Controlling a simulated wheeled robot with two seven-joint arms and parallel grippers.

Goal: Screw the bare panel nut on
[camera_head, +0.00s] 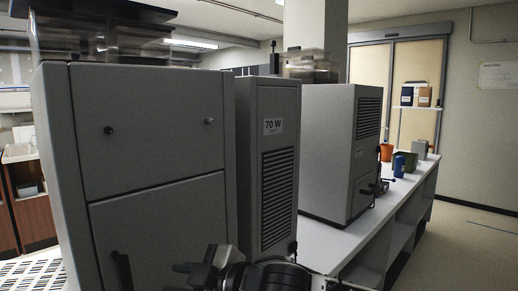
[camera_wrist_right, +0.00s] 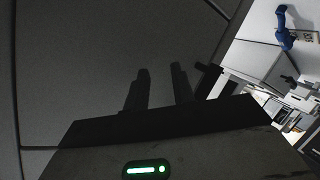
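A tall grey cabinet (camera_head: 150,130) fills the left of the head view. Its upper panel carries a small dark round fitting (camera_head: 110,130) on the left and a small pale one (camera_head: 209,121) on the right. They are too small to tell which is a nut or a bare stud. My right gripper (camera_wrist_right: 159,76) faces a dark grey surface in the wrist view, with its two dark fingers apart and nothing visible between them. Part of my right arm shows at the bottom of the head view. My left gripper is not in view.
A black handle (camera_head: 122,270) is on the cabinet's lower door. A cabinet marked 70 W (camera_head: 272,150) and another grey cabinet (camera_head: 328,150) stand to the right. A white bench (camera_head: 350,240) runs back with several small containers. Floor is open at far right.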

